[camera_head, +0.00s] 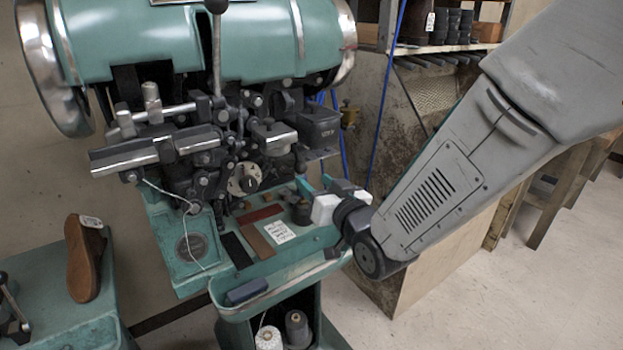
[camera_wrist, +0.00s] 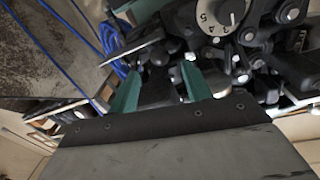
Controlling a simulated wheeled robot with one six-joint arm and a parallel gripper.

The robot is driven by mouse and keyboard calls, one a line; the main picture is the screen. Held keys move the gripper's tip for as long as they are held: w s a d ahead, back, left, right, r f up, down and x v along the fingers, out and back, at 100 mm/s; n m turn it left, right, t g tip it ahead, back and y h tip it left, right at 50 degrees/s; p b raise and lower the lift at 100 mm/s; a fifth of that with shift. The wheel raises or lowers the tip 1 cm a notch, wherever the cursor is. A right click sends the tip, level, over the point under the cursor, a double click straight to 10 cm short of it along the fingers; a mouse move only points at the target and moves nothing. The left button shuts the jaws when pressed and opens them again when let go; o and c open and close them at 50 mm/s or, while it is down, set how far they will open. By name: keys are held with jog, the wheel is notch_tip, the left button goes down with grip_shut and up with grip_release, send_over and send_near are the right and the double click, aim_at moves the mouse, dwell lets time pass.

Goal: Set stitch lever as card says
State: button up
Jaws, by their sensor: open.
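A teal sole stitcher (camera_head: 190,45) fills the left and middle of the head view. A lever (camera_head: 217,60) with a dark knob rises from its front; I cannot tell whether this is the stitch lever. A pale round dial (camera_head: 243,179) sits low on the mechanism; in the wrist view the dial (camera_wrist: 221,14) shows digits including 4 and 5. A white card (camera_head: 279,232) lies on the machine's tray, its writing too small to read. My gripper (camera_wrist: 160,86) is open and empty, below the dial in the wrist view. In the head view it is right of the mechanism.
The tray (camera_head: 300,252) also carries dark and brown strips. A brown shoe sole (camera_head: 85,258) with a tag stands at the left. Thread spools (camera_head: 297,328) sit below. Blue cables (camera_head: 385,100) and a shelf (camera_head: 445,48) are behind. Floor is clear at the lower right.

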jog(key=c, duration=0.4)
jog(key=shift+m+t+h, duration=0.4)
jog(key=shift+m+h, duration=0.3)
jog(key=shift+h, duration=0.1)
jog(key=w+d, duration=0.1)
jog(key=d, duration=0.1)
jog(key=w+d+f, duration=0.1)
jog(key=w+d, duration=0.1)
jog(key=d, duration=0.1)
jog(key=w+d+f, duration=0.1)
jog(key=d, duration=0.2)
jog(key=shift+w+d+f, duration=0.1)
jog(key=shift+w+d, duration=0.05)
jog(key=shift+w, duration=0.15)
grip_shut()
jog(key=d+f+m+g+y, duration=0.2)
jog(key=d+m+y, duration=0.2)
jog(key=d+m, duration=0.25)
jog(key=s+a+r+m+g+y, duration=0.1)
jog(key=s+a+m+g+y, duration=0.15)
jog(key=s+m+y, duration=0.2)
jog(key=s+a+x, duration=0.1)
jog(key=x, duration=1.2)
jog(key=shift+s+a+m+h, duration=0.15)
jog(key=shift+s+m+h, duration=0.1)
jog(key=shift+m+h, duration=0.1)
